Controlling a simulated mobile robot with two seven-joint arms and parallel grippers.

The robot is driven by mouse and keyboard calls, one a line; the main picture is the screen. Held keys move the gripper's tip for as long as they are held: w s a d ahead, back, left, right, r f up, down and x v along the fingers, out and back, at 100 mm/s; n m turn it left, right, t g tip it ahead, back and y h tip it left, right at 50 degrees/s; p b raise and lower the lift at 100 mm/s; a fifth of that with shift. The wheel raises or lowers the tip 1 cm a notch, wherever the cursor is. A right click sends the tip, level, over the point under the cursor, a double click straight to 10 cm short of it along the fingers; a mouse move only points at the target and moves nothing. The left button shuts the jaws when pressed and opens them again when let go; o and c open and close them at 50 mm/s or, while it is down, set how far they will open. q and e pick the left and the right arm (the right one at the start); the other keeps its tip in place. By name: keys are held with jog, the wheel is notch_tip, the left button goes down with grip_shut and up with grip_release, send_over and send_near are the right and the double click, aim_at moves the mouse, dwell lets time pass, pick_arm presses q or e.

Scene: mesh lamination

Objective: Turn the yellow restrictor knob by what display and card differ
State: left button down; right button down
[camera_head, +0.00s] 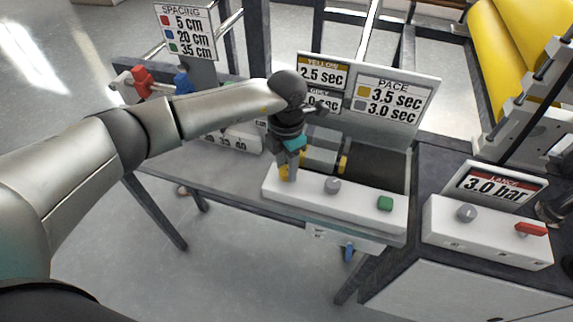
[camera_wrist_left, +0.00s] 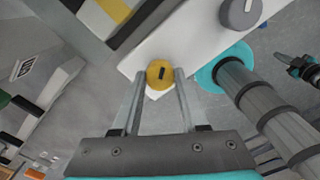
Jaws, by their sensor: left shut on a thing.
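The yellow restrictor knob (camera_wrist_left: 160,73) sits on the white control box (camera_head: 310,206), near its left end. Its dark pointer mark shows in the left wrist view. My left gripper (camera_head: 288,172) points down onto the knob, and its two fingers (camera_wrist_left: 158,80) are shut on the knob's sides. In the head view the gripper hides most of the knob. The yellow display (camera_head: 322,73) reads 2.5 sec. The PACE card (camera_head: 390,100) gives yellow 3.5 sec and grey 3.0 sec. My right gripper does not show.
A grey knob (camera_head: 332,185) and a green button (camera_head: 385,203) are on the same box, right of my gripper. The grey display is partly hidden by my arm. A second box with a red lever (camera_head: 531,229) stands at right, below a 3.0 bar display (camera_head: 494,187).

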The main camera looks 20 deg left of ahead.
pick_arm(q)
jog(key=m+b, duration=0.3)
jog(key=m, duration=0.1)
jog(key=shift+f+m, duration=0.1)
jog(key=shift+m, duration=0.2)
jog(key=m+b, duration=0.2)
jog(key=m, duration=0.1)
jog(key=shift+m+b, duration=0.9)
jog(key=shift+m, duration=0.6)
jog(key=shift+c, duration=2.2)
grip_release()
